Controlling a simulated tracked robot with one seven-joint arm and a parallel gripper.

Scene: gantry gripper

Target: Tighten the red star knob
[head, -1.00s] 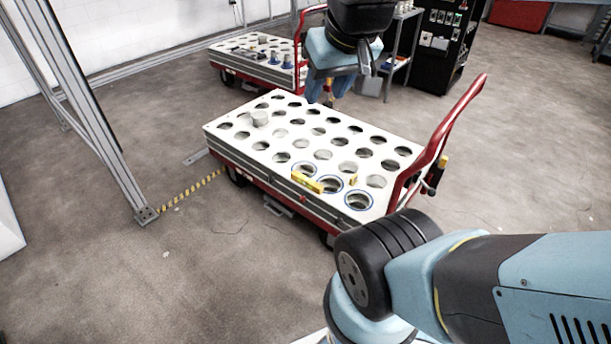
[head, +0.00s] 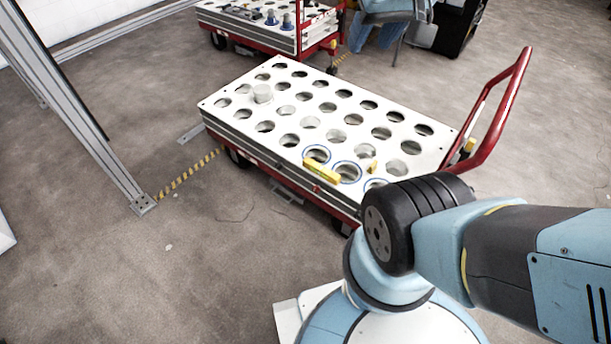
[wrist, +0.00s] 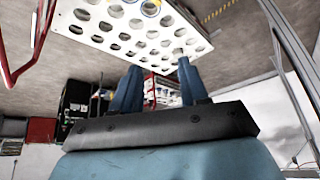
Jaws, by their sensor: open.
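A small red spot, probably the red star knob (head: 317,189), shows on the near long side of the white-topped cart (head: 225,119), just below the yellow level. It is too small to make out its shape. My gripper (head: 374,48) is at the top of the head view, beyond the cart's far edge in the picture and well away from the red spot. Its two blue fingers are spread and empty in the wrist view (wrist: 160,88). I cannot make out the knob in the wrist view.
The cart top has rows of round holes, a grey cylinder (head: 262,94) and a yellow level (head: 321,171). A red handle (head: 501,115) rises at its right end. A gantry post (head: 95,125) stands left. A second cart (head: 240,33) is behind. The floor in front is clear.

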